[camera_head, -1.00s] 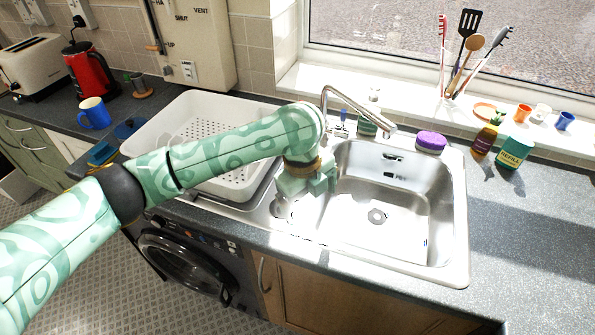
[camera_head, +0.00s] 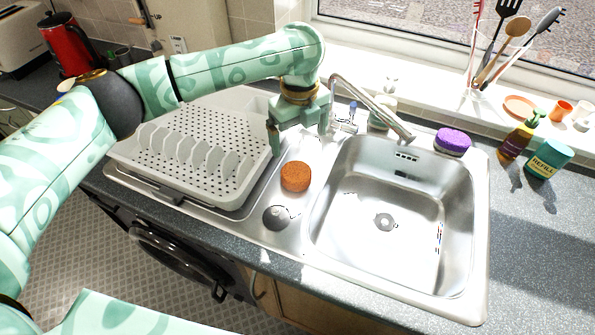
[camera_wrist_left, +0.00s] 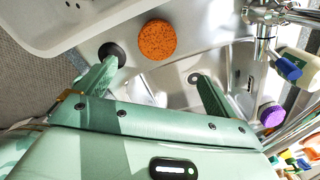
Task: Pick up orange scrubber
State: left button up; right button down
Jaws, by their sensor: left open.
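The orange scrubber (camera_head: 296,177) is a round, speckled sponge lying on the steel drainer between the dish rack and the sink basin. It also shows in the left wrist view (camera_wrist_left: 157,40), beyond the fingertips and between their lines. My left gripper (camera_head: 299,138) is open and empty, above and slightly behind the scrubber, apart from it. In the left wrist view my two fingers (camera_wrist_left: 155,75) are spread wide with nothing between them. My right gripper is not in view; only a pale green part of my body shows at the bottom left of the head view.
The white dish rack (camera_head: 150,160) stands left of the scrubber. The sink basin (camera_head: 365,250) is to the right, with the tap (camera_head: 375,105) behind. A purple sponge (camera_head: 453,140), a brown bottle (camera_head: 517,140) and a teal refill container (camera_head: 549,159) stand farther right.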

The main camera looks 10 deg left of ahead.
pick_arm(q)
jog(key=b, duration=0.2)
send_over(297, 172)
jog(key=f, duration=0.7)
jog(key=shift+w+d+f, duration=0.25)
jog(key=shift+s+f, duration=0.1)
jog(key=shift+f, duration=0.3)
jog(key=f, duration=0.1)
jog(key=f+b, duration=0.2)
jog(key=f, duration=0.1)
jog(key=shift+s+a, duration=0.2)
jog(key=shift+a, duration=0.05)
jog(key=shift+f, duration=0.4)
jog(key=shift+r, duration=0.1)
jog(key=shift+c, duration=1.2)
jog(key=c, duration=0.9)
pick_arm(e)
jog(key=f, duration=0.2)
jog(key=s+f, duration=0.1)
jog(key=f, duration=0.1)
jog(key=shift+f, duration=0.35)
